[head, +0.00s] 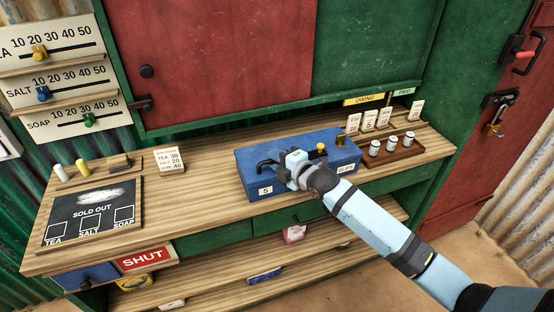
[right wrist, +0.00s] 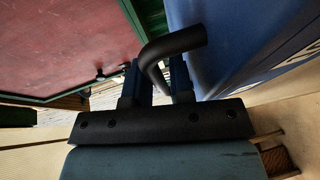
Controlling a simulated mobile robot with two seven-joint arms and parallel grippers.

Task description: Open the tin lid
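The blue tin (head: 285,199) stands on the wooden counter, its blue lid lying closed as far as I can see. A black bent handle (head: 266,164) is at its left end; it also shows in the right wrist view (right wrist: 180,42). My right gripper (head: 287,172) is at this handle, above the tin's front left part. In the right wrist view its two fingers (right wrist: 156,78) stand either side of the handle's bar, with a small gap seen beside it. The arm hides part of the tin's front and top. My left gripper is out of view.
A brown tray (head: 398,154) with small white-topped jars stands right of the tin, with white cards (head: 384,117) behind. A price card (head: 169,160) and a slate (head: 93,212) are to the left. Bare counter lies left of the tin.

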